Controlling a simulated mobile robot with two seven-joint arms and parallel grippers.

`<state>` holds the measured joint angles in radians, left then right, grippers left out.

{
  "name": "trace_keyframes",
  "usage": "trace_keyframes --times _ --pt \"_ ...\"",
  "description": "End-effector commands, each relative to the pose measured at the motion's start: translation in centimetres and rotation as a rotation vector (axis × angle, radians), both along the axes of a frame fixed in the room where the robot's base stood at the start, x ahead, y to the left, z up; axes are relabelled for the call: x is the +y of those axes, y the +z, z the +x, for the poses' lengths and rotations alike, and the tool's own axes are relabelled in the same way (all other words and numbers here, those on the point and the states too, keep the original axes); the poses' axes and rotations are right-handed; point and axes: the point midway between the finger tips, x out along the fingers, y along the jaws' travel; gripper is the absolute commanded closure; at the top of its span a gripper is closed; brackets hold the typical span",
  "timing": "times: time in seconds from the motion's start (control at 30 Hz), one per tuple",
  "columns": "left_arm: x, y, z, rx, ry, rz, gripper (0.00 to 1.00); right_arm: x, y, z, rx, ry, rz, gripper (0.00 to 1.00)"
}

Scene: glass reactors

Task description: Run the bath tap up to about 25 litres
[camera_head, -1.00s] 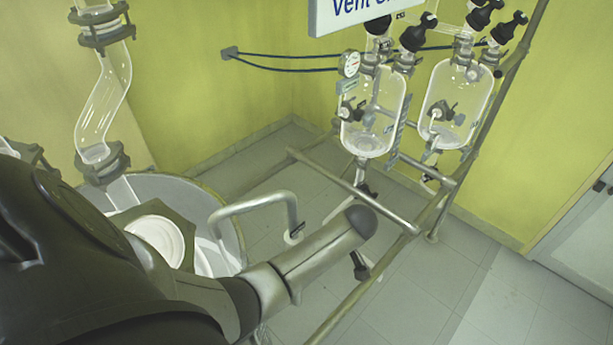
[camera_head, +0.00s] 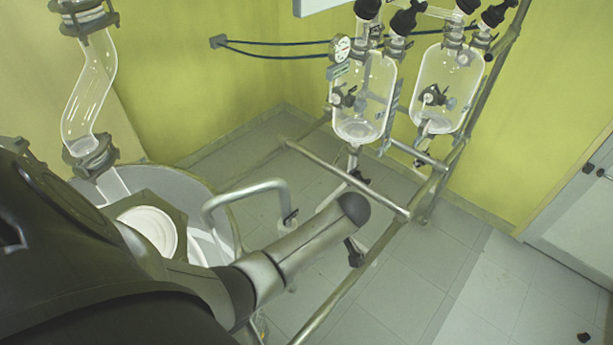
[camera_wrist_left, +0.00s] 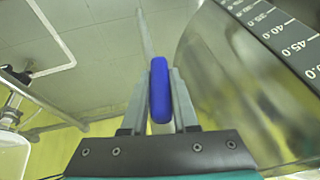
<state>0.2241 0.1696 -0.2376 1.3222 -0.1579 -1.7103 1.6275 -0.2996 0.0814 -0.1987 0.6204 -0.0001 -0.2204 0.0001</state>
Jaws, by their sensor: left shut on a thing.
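In the left wrist view, my left gripper (camera_wrist_left: 162,80) is shut on a blue handle (camera_wrist_left: 160,100), with a thin pale bar running on beyond it. The handle looks like the bath tap's, but the tap's body and outlet do not show. Beside it on the right is a curved, shiny metal wall (camera_wrist_left: 225,85), apparently the bath's, with a dark scale strip (camera_wrist_left: 285,35). Marks such as 40.0 and 45.0 are readable; no water level can be made out. In the head view a round metal bath (camera_head: 195,182) stands behind my left arm, which hides the gripper. My right gripper is not in view.
Two glass vessels (camera_head: 365,95) (camera_head: 440,90) hang on a pipe frame (camera_head: 345,185) right of the bath. A white round dish (camera_head: 148,228) and a bent grey pipe (camera_head: 245,190) are near the bath. Open tiled floor (camera_head: 470,285) lies right.

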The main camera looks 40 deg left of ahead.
Motion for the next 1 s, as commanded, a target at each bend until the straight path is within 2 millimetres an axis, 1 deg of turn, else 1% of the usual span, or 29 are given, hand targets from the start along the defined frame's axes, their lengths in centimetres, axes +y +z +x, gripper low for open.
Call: trace_keyframes --times 0.03,0.37,0.63,0.77,1.0 --pt "0.3 0.1 0.0 0.0 0.001 0.008 1.0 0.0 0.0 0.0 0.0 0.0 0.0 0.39" --pt "0.4 0.2 0.1 0.021 0.003 0.012 1.0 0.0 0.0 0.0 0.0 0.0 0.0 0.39" --pt "0.4 0.2 0.3 0.152 0.004 0.022 1.0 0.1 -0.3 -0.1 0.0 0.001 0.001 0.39" --pt "0.4 0.0 0.3 0.254 0.004 0.029 1.0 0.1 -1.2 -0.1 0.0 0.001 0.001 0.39" --pt "0.5 -0.1 0.3 0.419 0.005 0.043 1.0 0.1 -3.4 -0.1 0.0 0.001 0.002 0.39"
